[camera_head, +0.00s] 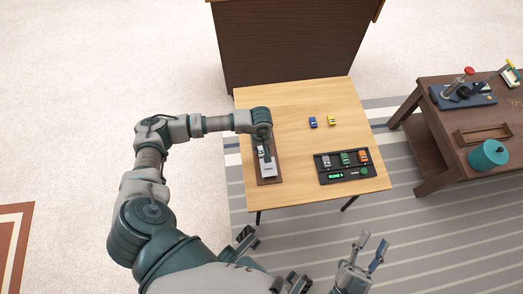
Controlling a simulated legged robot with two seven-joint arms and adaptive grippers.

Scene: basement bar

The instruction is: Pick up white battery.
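My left gripper (263,145) points down over a narrow brown tray (268,181) at the table's left side. A pale grey-white object (268,169) lies on the tray at its fingertips. I cannot tell whether it is the white battery, or whether the fingers are shut on it. A small grey-white battery (326,160) stands in the left slot of a black charger (333,179), beside a green battery (345,158) and an orange battery (363,157). My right gripper (371,251) is open and empty, below the table's front edge in the picture.
A blue battery (312,122) and a yellow battery (331,120) stand on the wooden table (285,100) towards the back. A dark cabinet (290,45) is behind it. A brown bench (440,140) with a teal canister (488,154) stands at right. The table's middle is clear.

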